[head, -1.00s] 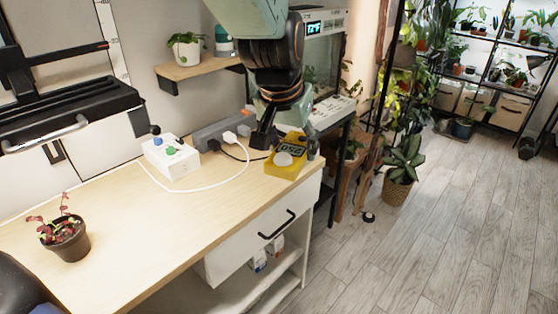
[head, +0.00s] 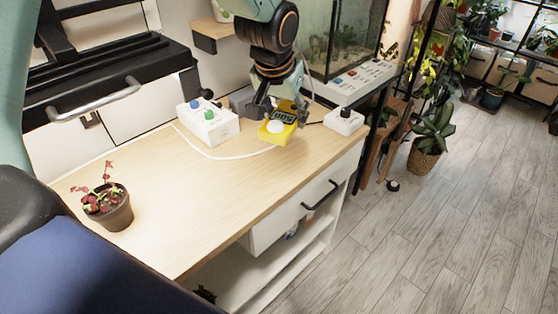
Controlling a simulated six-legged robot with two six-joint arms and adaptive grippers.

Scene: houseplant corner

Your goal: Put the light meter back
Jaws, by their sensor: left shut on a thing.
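The light meter (head: 279,136) is a yellow block with a white dome and a small grey display. It is at the far side of the wooden table (head: 190,215), in the head view. My left gripper (head: 281,105) comes down from above with its dark fingers on either side of the meter and is shut on it. The fingers cover the meter's back part. I cannot tell whether its underside touches the table. My right gripper is not in view.
A white box with a green knob (head: 210,122) stands left of the meter, and a white box with a black knob (head: 343,122) stands right. A white cable (head: 215,157) curves in front. A potted red plant (head: 109,207) stands at the left. The table's middle is clear.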

